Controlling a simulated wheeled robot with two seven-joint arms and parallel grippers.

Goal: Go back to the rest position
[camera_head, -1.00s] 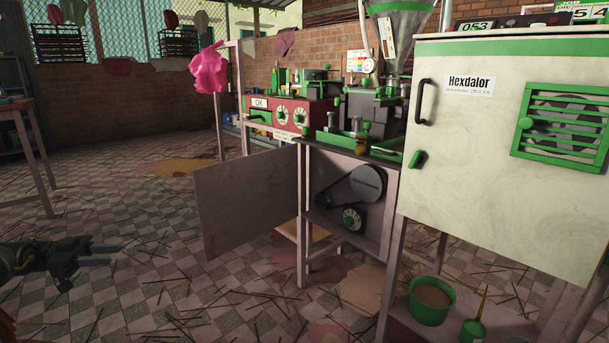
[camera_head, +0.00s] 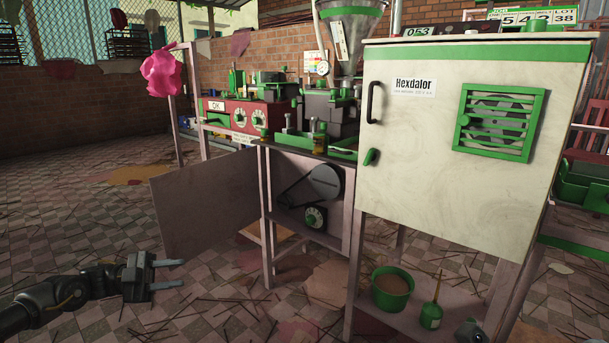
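My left gripper (camera_head: 170,274) is in the lower left of the head view, over the checkered floor. Its two fingers point right and stand apart with nothing between them. It is clear of the open cabinet door (camera_head: 205,203) beyond it. My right gripper is not clearly visible; a small grey part shows at the bottom edge, too little of it to identify.
The extruder stand (camera_head: 335,215) has its lower compartment open, showing a belt and pulley. The white Hexdalor cabinet (camera_head: 420,140) stands to its right. Below it, a green bucket (camera_head: 392,290) and a green oil bottle (camera_head: 431,316) stand on a shelf. Thin sticks litter the floor.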

